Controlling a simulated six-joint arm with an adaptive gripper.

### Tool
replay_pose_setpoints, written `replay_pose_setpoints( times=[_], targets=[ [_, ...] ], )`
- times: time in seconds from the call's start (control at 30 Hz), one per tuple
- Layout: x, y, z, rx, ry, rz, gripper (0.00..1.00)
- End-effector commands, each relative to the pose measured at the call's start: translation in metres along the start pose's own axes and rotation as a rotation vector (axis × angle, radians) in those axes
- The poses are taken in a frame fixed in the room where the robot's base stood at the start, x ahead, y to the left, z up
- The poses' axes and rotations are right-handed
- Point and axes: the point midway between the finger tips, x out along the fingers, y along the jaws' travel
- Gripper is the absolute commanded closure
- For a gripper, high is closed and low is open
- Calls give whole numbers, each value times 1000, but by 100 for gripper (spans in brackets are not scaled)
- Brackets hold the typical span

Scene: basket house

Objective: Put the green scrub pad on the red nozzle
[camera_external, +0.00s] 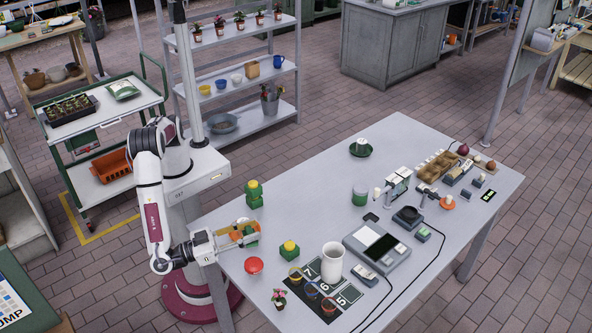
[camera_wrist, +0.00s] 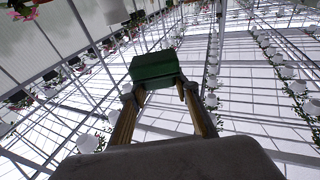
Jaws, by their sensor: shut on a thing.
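My gripper (camera_external: 246,234) is near the table's left corner, with its yellow-brown fingers shut on a dark green block, the green scrub pad (camera_wrist: 155,68). In the wrist view the pad sits between the fingertips (camera_wrist: 160,88), with greenhouse roof bars behind it. In the external view the pad is small and partly hidden by the fingers. A red round-topped thing (camera_external: 253,265) stands on the table just below my gripper in the picture, apart from it. It may be the red nozzle; its shape is too small to be sure.
A green-and-yellow thing (camera_external: 254,194) stands behind my gripper, and a yellow-topped green block (camera_external: 289,250) to its right. A white cup (camera_external: 332,262), a scale-like device (camera_external: 377,249) and small colored pots are farther right. The table's (camera_external: 310,205) middle is clear.

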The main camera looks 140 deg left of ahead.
Motion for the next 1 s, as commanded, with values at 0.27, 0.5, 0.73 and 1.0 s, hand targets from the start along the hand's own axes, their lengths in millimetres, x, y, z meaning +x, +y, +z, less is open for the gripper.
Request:
replay_pose_setpoints(
  times=[0.27,0.5,0.73,1.0],
  targets=[
    [0,0,0,-2,1,0,91],
    [-2,0,11,1,1,0,91],
    [-6,0,38,1,1,0,91],
    [-9,0,61,-1,0,-1,91]
  ],
)
